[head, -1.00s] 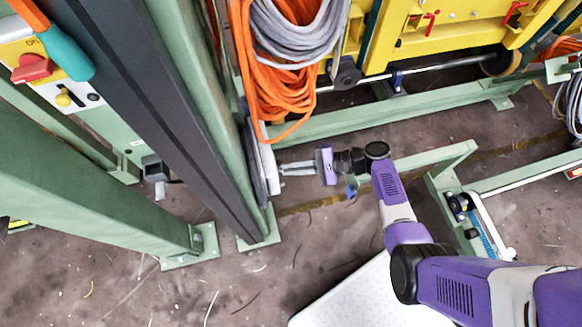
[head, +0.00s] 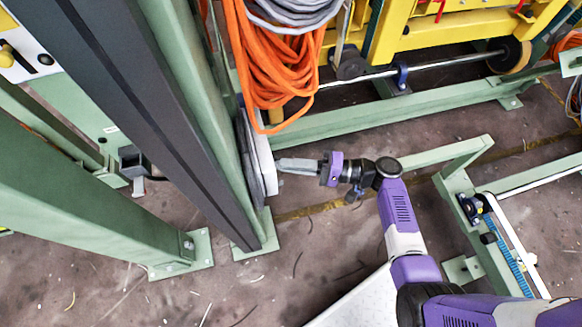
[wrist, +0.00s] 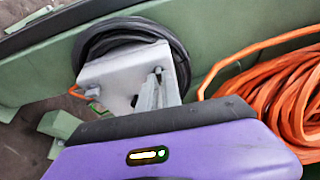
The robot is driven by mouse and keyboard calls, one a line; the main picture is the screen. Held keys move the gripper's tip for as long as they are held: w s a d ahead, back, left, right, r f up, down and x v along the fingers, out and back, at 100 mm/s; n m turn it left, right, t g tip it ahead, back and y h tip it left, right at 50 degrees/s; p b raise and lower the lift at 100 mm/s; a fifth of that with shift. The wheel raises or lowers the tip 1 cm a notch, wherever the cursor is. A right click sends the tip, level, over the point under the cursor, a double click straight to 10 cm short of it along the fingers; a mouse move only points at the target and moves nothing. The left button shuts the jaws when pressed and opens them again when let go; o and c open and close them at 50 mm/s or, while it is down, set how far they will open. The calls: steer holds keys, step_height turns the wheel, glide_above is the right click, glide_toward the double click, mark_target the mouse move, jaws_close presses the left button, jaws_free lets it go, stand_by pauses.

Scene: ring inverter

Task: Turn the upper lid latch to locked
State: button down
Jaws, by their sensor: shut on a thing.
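A light grey box (wrist: 112,80) is fixed to a green post, with a black coiled cable (wrist: 92,42) around and behind it. In the head view the box (head: 262,148) shows edge-on. My gripper (wrist: 157,78) reaches the right part of the box's face, and its grey fingers are shut on a small latch there. The fingers largely hide the latch, so I cannot tell its turned position. In the head view my gripper (head: 281,165) points left, its tips at the box.
Orange hose (head: 262,70) hangs just above my gripper, and it also shows at right in the wrist view (wrist: 285,95). A dark grey and green upright (head: 150,110) stands left. A yellow frame (head: 440,30) is at the back. Open floor lies below my gripper.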

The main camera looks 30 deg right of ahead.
steer(key=shift+n, duration=0.4)
steer(key=c, duration=1.5)
jaws_free()
steer(key=shift+c, duration=0.2)
steer(key=v, duration=0.7)
steer(key=shift+s+d, duration=0.25)
steer(key=shift+d, duration=0.05)
steer(key=shift+f, duration=0.2)
